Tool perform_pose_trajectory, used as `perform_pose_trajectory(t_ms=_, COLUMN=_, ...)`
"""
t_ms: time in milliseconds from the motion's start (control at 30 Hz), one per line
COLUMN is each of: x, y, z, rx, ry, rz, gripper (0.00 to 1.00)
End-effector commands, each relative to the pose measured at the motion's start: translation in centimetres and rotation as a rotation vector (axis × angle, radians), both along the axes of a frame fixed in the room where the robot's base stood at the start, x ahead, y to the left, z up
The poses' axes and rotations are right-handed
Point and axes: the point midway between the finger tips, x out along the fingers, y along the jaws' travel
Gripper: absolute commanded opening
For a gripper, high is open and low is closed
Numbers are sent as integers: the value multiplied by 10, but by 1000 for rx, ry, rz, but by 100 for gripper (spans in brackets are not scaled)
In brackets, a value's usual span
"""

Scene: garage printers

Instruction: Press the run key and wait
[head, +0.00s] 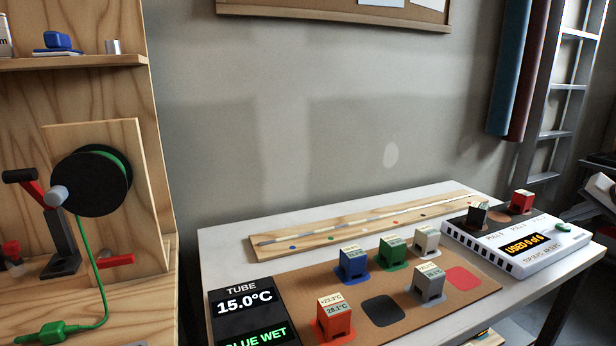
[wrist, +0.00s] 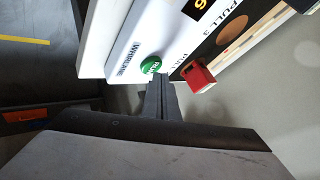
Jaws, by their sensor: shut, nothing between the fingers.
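The run key (wrist: 150,64) is a round green button on a white machine (wrist: 118,45). In the head view the green key (head: 563,227) sits on top of the white machine (head: 520,257), near its right end. My gripper (wrist: 160,78) is shut and empty in the wrist view. Its fingertips are close to the key, just below and right of it in the picture; I cannot tell whether they touch. A small display (head: 523,246) with amber text is on the machine's top. A red block (wrist: 199,77) stands on the machine's dark strip, right of my fingertips.
A dark block (head: 478,215) stands on the machine near the red block (head: 522,201). Orange, blue, green and grey blocks stand on a brown mat (head: 300,285). A black panel (head: 240,312) reads TUBE 15.0°C. A long rod (head: 370,222) lies on a wooden board behind.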

Motion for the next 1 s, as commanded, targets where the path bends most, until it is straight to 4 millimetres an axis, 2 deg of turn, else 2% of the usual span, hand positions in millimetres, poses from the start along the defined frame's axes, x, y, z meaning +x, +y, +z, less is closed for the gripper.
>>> perform_pose_trajectory(t_ms=567, x=0, y=0, z=0, rx=0, ry=0, rz=0, gripper=0)
perform_pose_trajectory(t_ms=1000, x=0, y=0, z=-9, rx=0, ry=0, rz=0, gripper=0)
